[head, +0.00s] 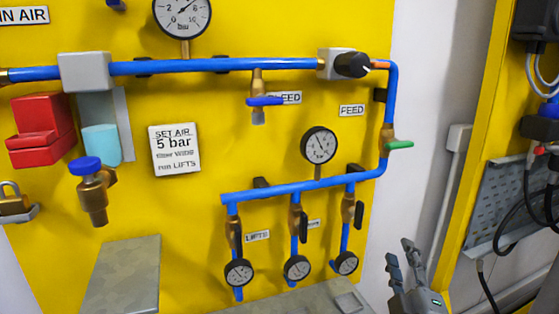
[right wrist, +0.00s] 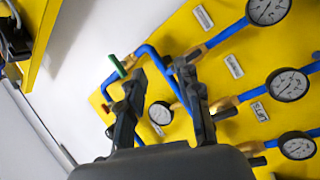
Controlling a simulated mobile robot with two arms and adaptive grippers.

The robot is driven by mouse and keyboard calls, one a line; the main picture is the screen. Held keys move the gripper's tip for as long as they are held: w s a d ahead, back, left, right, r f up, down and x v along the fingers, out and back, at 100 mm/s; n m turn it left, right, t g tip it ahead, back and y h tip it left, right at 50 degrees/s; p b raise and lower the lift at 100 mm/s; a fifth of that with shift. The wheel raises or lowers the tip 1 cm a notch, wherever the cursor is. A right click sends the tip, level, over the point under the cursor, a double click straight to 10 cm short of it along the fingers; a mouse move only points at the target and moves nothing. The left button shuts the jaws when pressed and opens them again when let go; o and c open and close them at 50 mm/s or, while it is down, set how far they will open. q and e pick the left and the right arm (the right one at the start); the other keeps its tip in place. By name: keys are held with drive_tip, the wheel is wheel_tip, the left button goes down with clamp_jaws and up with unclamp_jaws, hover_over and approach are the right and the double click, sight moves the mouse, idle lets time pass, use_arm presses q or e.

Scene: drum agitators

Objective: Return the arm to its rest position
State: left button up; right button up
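My right gripper (head: 402,262) is at the lower right of the head view, in front of the white wall beside the yellow panel's right edge. Its two fingers are apart with nothing between them. In the right wrist view, the open fingers (right wrist: 160,75) point toward the panel's blue pipes, with a gap between the fingertips. The green-handled valve (head: 398,145) is above the gripper in the head view, and its green handle also shows near the left finger in the right wrist view (right wrist: 117,65). My left gripper is not in view.
The yellow panel (head: 240,120) carries blue pipes, several gauges and valves. A grey ledge (head: 300,300) juts out at its foot. A grey perforated panel (head: 500,195) with black cables hangs at the right. White wall lies between them.

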drive_tip(key=s+d+f+m+g, duration=0.1)
drive_tip(key=s+f+m+g, duration=0.15)
drive_tip(key=f, duration=0.45)
drive_tip(key=s+d+f+m+g, duration=0.1)
drive_tip(key=s+f+m+g, duration=0.15)
drive_tip(key=f, duration=0.35)
drive_tip(key=s+a+f+m+g+y, duration=0.1)
drive_tip(key=s+a+f+m+g, duration=0.1)
drive_tip(key=s+f+g, duration=0.6)
drive_tip(key=s+a+f+m+g+y, duration=0.1)
drive_tip(key=s+a+f+m+g, duration=0.2)
drive_tip(key=s+f, duration=1)
drive_tip(key=s+f+g, duration=0.2)
drive_tip(key=s+f, duration=0.1)
drive_tip(key=f, duration=2.1)
drive_tip(key=s+d+f, duration=0.1)
drive_tip(key=s+f, duration=0.7)
drive_tip(key=s+d+f+n, duration=0.1)
drive_tip(key=s+d+f, duration=0.1)
drive_tip(key=s+f, duration=0.6)
drive_tip(key=shift+s+d+g, duration=0.25)
drive_tip(key=shift+d+g, duration=0.05)
drive_tip(key=shift+g, duration=0.1)
